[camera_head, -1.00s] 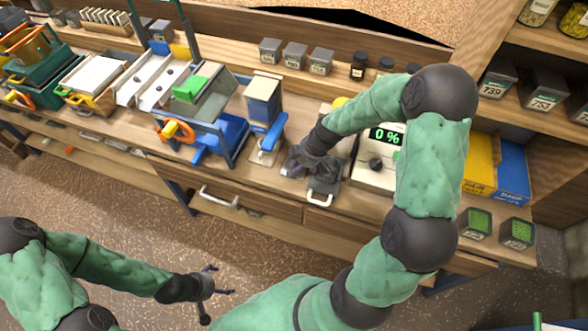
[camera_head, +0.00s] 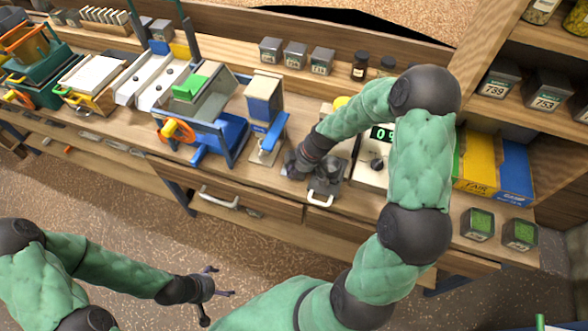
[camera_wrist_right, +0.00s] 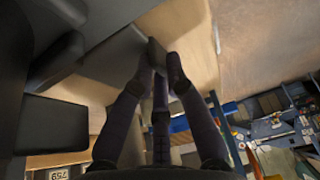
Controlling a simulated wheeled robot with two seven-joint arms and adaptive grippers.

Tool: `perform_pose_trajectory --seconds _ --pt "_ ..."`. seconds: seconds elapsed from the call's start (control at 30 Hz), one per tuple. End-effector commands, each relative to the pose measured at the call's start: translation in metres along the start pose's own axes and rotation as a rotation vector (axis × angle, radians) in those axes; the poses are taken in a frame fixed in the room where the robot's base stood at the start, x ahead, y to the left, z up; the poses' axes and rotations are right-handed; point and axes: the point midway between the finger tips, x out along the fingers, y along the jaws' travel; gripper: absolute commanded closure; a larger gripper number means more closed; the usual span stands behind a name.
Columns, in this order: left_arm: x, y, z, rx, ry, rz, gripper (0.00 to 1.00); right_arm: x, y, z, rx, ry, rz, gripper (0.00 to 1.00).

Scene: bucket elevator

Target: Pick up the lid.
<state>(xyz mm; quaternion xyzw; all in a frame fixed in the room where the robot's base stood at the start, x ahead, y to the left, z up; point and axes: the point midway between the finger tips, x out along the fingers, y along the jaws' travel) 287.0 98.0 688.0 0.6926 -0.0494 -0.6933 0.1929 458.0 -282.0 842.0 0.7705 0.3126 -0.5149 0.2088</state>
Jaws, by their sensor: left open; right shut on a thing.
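My right gripper (camera_head: 298,166) is low over the front of the bench, between the blue-handled device and the white scale. In the right wrist view its fingers (camera_wrist_right: 160,68) close together on a small dark grey piece (camera_wrist_right: 157,54), which looks like part of the lid. A dark grey surface lies just left of the fingertips; I cannot tell whether it belongs to the lid. In the head view a dark grey box-like thing (camera_head: 326,180) stands right beside the gripper, and the lid cannot be told apart there. My left gripper (camera_head: 214,283) is open and empty over the floor.
The white scale (camera_head: 372,172) with its display stands right of the gripper, partly behind my right arm. The blue-handled device (camera_head: 270,130) is close on the left. Several grey canisters (camera_head: 296,54) stand along the back.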

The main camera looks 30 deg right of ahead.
Motion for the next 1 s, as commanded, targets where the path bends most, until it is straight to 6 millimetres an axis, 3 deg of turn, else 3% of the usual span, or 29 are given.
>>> perform_pose_trajectory --seconds 0.23,0.4,0.83,1.0 --pt "-0.005 0.002 0.0 0.0 0.0 0.0 0.11 -0.012 0.001 -0.005 -0.002 0.001 0.002 1.0" --pt "-0.013 0.005 0.001 0.0 0.0 0.0 0.11 -0.034 0.001 -0.014 -0.002 0.002 0.003 1.0" --pt "-0.029 0.011 0.001 0.0 0.0 0.0 0.11 -0.09 -0.05 -0.028 -0.002 0.001 0.001 1.0" --pt "-0.034 0.012 0.001 0.0 0.0 0.0 0.11 -0.103 -0.078 -0.027 -0.003 0.001 0.001 1.0"
